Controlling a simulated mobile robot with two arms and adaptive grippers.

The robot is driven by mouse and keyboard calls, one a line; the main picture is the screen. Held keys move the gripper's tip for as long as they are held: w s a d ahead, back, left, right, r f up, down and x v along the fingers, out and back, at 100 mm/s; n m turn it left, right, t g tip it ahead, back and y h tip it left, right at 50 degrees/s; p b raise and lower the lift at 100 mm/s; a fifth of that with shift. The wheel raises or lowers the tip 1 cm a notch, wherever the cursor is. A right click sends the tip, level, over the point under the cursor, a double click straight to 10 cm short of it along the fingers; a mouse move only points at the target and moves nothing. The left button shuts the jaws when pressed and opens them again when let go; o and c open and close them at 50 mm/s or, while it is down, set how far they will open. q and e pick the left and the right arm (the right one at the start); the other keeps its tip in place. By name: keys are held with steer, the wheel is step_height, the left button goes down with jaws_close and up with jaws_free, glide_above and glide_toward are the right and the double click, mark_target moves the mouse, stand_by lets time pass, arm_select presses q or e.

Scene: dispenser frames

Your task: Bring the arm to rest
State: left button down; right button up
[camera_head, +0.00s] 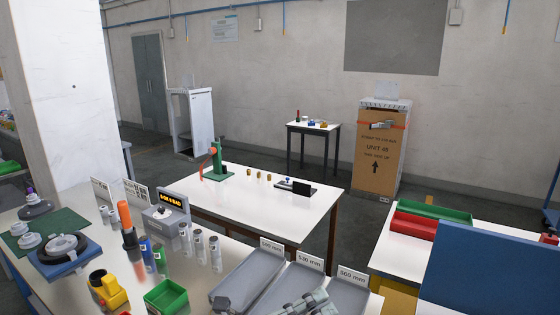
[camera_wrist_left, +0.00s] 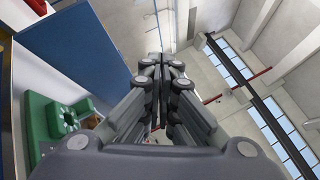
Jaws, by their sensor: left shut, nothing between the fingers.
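The rest of the left arm is mostly out of the head view. My right gripper does not show in either view.
Grey trays (camera_head: 247,276) with length labels lie close to the gripper. A green bin (camera_head: 166,297), a yellow part (camera_head: 108,290) and several small cylinders stand to the left. A blue panel (camera_head: 490,268) rises at the right. Floor shows between the tables.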

arm_select(q)
steer(key=w+a+n+t+y, duration=0.3)
steer(key=a+n+t+y, duration=0.25)
steer(key=n, duration=0.35)
steer(key=w+a+n+t+y, duration=0.45)
steer(key=a+n+t, duration=0.25)
steer(key=n, duration=0.2)
steer(key=s+a+f+n+g+y, duration=0.3)
steer(key=a+f+n+g+y, duration=0.2)
steer(key=a+f+n+y, duration=0.75)
steer(key=s+a+f+n+g+h, duration=0.1)
steer(key=s+f+n+g, duration=0.1)
steer(key=s+f+g, duration=0.65)
steer(key=s+f+n+g+h, duration=0.25)
steer(key=s+f, duration=0.75)
steer(key=s, duration=0.5)
step_height(320, 180, down, 29)
steer(key=g+b, duration=0.2)
steer(key=b, duration=0.1)
steer(key=s+a+f+g+y+b, duration=0.1)
steer(key=s+a+f+b, duration=0.2)
steer(key=s+f, duration=1.4)
step_height(320, 180, down, 3)
steer(key=shift+s+f+m, duration=0.1)
steer(key=shift+s+m, duration=0.2)
steer(key=shift+s, duration=0.1)
steer(key=shift+a, duration=0.1)
